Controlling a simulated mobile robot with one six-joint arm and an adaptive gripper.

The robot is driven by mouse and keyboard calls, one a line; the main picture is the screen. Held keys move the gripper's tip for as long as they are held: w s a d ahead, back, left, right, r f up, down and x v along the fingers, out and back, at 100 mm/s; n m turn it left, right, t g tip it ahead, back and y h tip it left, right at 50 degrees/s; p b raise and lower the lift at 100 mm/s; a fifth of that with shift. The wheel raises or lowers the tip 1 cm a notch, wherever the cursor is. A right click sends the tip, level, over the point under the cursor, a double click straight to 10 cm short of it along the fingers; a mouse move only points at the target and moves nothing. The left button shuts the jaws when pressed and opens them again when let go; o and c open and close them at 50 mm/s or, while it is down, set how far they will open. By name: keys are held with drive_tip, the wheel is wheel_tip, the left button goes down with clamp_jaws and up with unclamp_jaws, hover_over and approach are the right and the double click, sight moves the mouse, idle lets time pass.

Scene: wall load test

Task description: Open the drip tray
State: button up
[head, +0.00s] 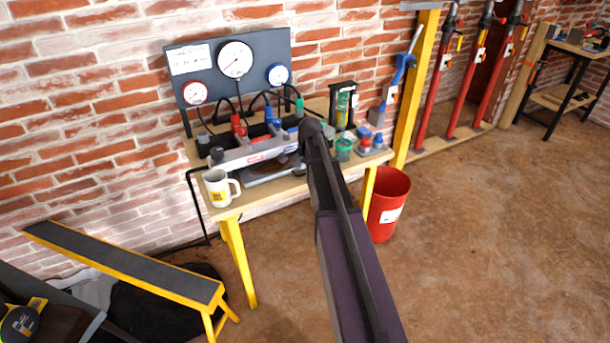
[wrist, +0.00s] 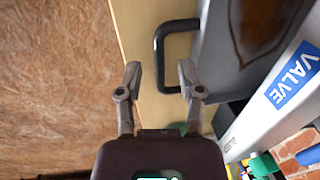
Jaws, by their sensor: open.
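The drip tray (wrist: 222,65) is a grey tray with a dark brown stain inside, at the upper right of the wrist view. In the head view the tray (head: 262,178) sits low on the bench under the grey valve manifold (head: 245,153), partly hidden by my arm. Its black U-shaped handle (wrist: 158,55) sticks out to the left in the wrist view. My gripper (wrist: 160,67) is open and empty, with the handle's bar lying between the two fingertips in the picture. I cannot tell the depth between them. In the head view my arm hides the gripper.
A white mug (head: 219,188) stands at the bench's front left. Green and blue-red items (head: 368,142) stand at the bench's right. A red bin (head: 388,205) is on the floor to the right. A yellow-framed step (head: 130,265) is at lower left. The floor in front is clear.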

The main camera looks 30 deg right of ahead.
drive_tip(key=shift+f, duration=0.35)
clamp_jaws()
drive_tip(key=s, duration=1.1)
drive_tip(key=shift+s+d, duration=0.15)
drive_tip(key=shift+s, duration=0.1)
unclamp_jaws()
drive_tip(key=shift+w, duration=0.2)
